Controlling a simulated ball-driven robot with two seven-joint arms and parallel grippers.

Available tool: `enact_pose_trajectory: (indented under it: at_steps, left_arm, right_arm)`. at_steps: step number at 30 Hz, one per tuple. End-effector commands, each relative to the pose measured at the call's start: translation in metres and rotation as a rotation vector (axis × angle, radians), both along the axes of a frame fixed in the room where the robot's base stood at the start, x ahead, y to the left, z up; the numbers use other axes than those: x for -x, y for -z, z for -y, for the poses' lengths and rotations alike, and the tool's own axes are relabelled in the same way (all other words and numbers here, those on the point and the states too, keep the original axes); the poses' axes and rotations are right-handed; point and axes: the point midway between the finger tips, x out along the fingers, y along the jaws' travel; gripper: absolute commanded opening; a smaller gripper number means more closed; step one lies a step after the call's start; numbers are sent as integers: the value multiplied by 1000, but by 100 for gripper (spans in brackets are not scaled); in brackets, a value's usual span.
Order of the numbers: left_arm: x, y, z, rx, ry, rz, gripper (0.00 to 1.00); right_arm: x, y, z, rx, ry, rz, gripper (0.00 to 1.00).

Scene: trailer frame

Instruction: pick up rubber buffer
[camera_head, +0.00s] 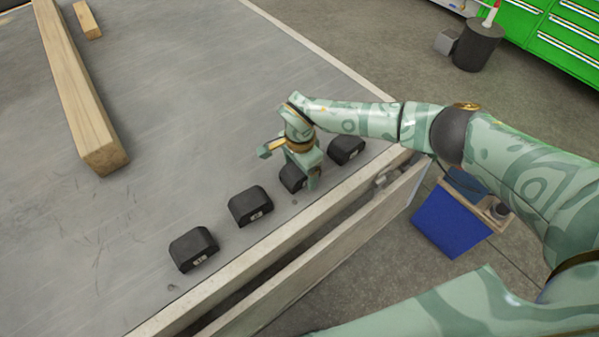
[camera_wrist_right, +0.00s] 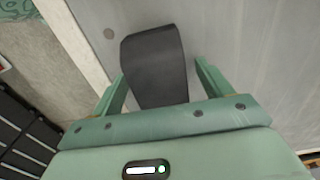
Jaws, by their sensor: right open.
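Several black rubber buffers stand in a row along the near edge of the grey trailer bed. In the head view one buffer (camera_head: 193,248) is nearest, a second (camera_head: 250,206) is beyond it, and another (camera_head: 346,149) is at the far right end. My right gripper (camera_head: 290,166) is over the buffer between those (camera_head: 292,180) and partly hides it. In the right wrist view that buffer (camera_wrist_right: 155,65) lies between the two open green fingers (camera_wrist_right: 160,85), with gaps seen at both sides. My left gripper is not in view.
A long wooden beam (camera_head: 75,90) and a small wood block (camera_head: 87,20) lie on the trailer bed (camera_head: 190,110). A blue box (camera_head: 450,218) stands on the floor beyond the edge. A dark bin (camera_head: 478,46) and green drawers (camera_head: 565,30) are farther back.

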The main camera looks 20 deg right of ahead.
Motion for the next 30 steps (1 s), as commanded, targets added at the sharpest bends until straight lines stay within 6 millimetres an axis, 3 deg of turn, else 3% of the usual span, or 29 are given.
enact_pose_trajectory:
  at_steps: [4, 10, 22, 27, 30]
  left_arm:
    - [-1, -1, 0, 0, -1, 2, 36]
    - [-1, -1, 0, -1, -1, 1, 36]
    - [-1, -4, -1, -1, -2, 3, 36]
    - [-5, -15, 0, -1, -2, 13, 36]
    - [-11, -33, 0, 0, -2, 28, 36]
  right_arm:
    - [0, -2, 0, -1, 0, 2, 75]
    - [0, -2, 0, 0, 0, 1, 22]
    - [-1, -12, 0, -1, 0, 4, 22]
    - [-1, -41, 0, 0, 0, 6, 22]
    - [19, -68, 9, 0, -2, 7, 22]
